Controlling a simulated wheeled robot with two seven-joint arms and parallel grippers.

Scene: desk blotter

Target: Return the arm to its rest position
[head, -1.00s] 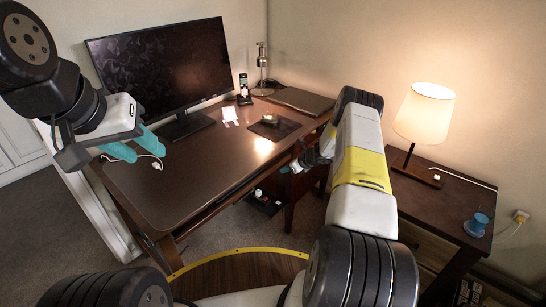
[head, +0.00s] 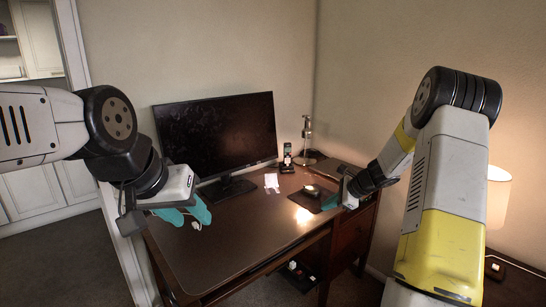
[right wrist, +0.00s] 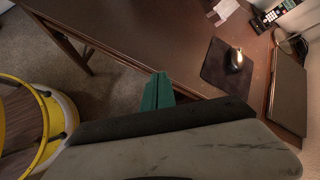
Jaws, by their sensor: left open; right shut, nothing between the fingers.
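My left gripper (head: 184,216) has teal fingers spread apart and empty, above the left part of the desk (head: 240,238). My right gripper (head: 346,190) is near the desk's right edge, beside the dark mouse pad (head: 326,203). My right arm is bent, with its elbow high at the right. In the right wrist view the teal fingers (right wrist: 157,92) are together with nothing between them, over the desk's front edge. The mouse (right wrist: 236,59) lies on its pad there, apart from the fingers.
A monitor (head: 218,132) stands at the back of the desk. A phone handset (head: 287,158), white paper (head: 271,182) and a dark laptop (right wrist: 289,95) lie around it. A lit lamp (head: 497,198) stands at the right. The desk's middle is clear.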

